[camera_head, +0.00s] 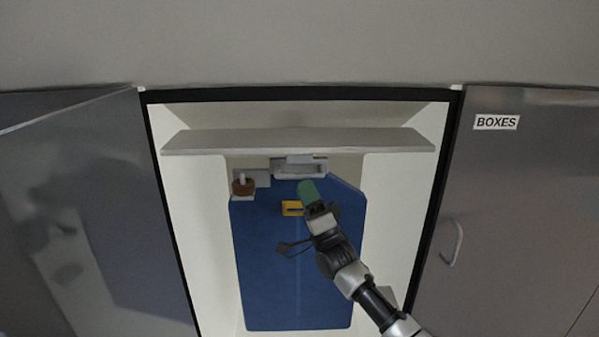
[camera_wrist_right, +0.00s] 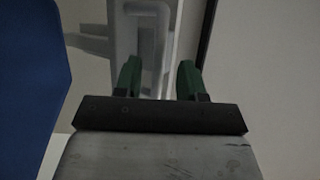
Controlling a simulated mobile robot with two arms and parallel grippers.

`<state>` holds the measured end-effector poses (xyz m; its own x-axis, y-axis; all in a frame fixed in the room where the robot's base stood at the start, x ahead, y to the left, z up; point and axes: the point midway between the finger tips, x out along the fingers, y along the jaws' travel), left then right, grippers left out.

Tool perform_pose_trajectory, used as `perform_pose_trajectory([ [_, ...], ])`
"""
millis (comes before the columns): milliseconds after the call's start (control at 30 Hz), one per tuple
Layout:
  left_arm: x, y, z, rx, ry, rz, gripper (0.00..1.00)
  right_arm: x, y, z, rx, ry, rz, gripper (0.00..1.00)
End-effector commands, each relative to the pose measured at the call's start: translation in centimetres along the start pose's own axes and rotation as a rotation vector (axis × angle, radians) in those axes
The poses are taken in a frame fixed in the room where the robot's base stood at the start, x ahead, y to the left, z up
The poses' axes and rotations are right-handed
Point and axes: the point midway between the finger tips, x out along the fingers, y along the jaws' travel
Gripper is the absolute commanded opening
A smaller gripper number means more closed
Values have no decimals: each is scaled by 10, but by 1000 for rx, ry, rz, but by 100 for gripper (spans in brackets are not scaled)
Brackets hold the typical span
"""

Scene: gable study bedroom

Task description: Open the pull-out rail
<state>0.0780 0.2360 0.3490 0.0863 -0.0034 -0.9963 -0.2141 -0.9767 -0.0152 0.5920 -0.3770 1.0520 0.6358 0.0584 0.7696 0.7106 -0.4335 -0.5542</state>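The pull-out rail appears to be the pale grey fitting (camera_head: 300,168) under the shelf, at the top of the blue panel inside the open cabinet. Its grey frame also shows in the right wrist view (camera_wrist_right: 148,22). My right gripper (camera_head: 308,190) is just below the fitting in the head view, its green fingers covering part of the blue panel. In the right wrist view my right gripper (camera_wrist_right: 159,78) has its two green fingers apart, with part of the grey frame showing between and beyond them. I cannot tell whether they touch it. My left gripper is not in view.
The blue panel (camera_head: 265,265) fills much of the cabinet. A yellow piece (camera_head: 291,208) is on it, and a brown knob-like thing (camera_head: 243,188) is at its upper left. A shelf (camera_head: 295,142) is above. Grey doors flank the opening; the right door (camera_head: 510,220) reads BOXES.

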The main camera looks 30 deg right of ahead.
Motion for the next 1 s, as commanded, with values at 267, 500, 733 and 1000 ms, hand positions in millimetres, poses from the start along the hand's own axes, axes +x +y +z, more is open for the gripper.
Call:
perform_pose_trajectory([
  [267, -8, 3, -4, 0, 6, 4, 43, 35, 0, 0, -1, -1, 2, 40],
  [500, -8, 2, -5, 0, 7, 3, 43, 38, 1, 1, -1, -1, 3, 40],
  [733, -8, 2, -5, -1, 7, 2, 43, 38, 1, 1, -1, -1, 3, 22],
  [1000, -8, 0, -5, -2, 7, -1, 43, 38, 1, 0, -1, -1, 4, 0],
])
